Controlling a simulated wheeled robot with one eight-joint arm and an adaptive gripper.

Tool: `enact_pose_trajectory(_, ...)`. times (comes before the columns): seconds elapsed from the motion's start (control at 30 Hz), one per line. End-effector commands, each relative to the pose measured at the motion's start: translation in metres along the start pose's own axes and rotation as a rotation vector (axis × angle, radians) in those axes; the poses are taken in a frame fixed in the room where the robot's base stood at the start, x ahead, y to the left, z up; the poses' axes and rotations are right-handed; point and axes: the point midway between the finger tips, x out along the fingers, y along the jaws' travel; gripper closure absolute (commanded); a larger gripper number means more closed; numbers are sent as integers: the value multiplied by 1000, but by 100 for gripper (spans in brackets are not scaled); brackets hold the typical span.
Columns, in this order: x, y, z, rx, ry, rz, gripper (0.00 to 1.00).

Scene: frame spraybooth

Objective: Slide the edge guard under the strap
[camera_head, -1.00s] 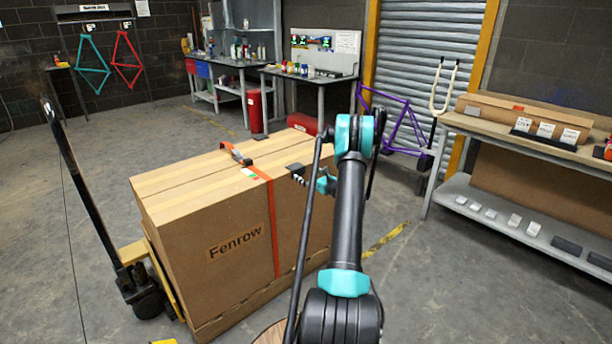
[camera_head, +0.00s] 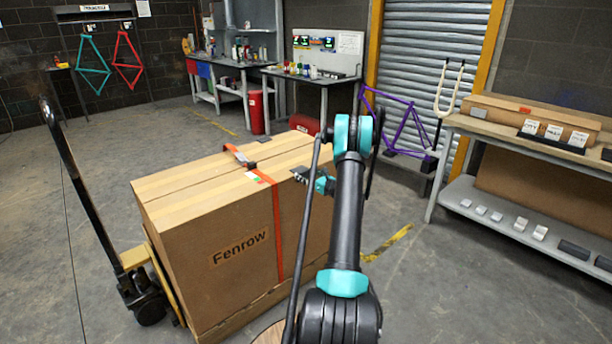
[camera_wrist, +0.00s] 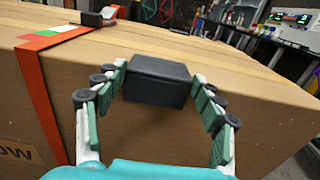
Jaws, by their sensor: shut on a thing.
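The edge guard is a small dark block (camera_wrist: 158,82) between the green-padded fingers of my gripper (camera_wrist: 160,92) in the wrist view. My gripper is shut on it, at the top edge of the large cardboard box (camera_wrist: 250,105). I cannot tell whether the guard touches the box. The orange-red strap (camera_wrist: 42,105) runs over the box's top and down its side, left of the guard and apart from it. In the head view the strap (camera_head: 277,230) is left of my gripper (camera_head: 308,177). A dark buckle-like piece (camera_wrist: 95,19) sits on the strap on top.
The box (camera_head: 205,215) stands on a yellow pallet truck (camera_head: 133,255) with a tall black handle. A workbench (camera_head: 520,140) with a lower shelf stands at the right. Benches and a purple bike frame (camera_head: 405,125) are behind. Floor is free between the box and the right bench.

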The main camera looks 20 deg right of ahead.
Motion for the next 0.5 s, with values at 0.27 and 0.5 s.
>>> enact_pose_trajectory(0.27,1,1,0,0,0,1,49)
enact_pose_trajectory(0.5,2,10,0,0,0,3,49)
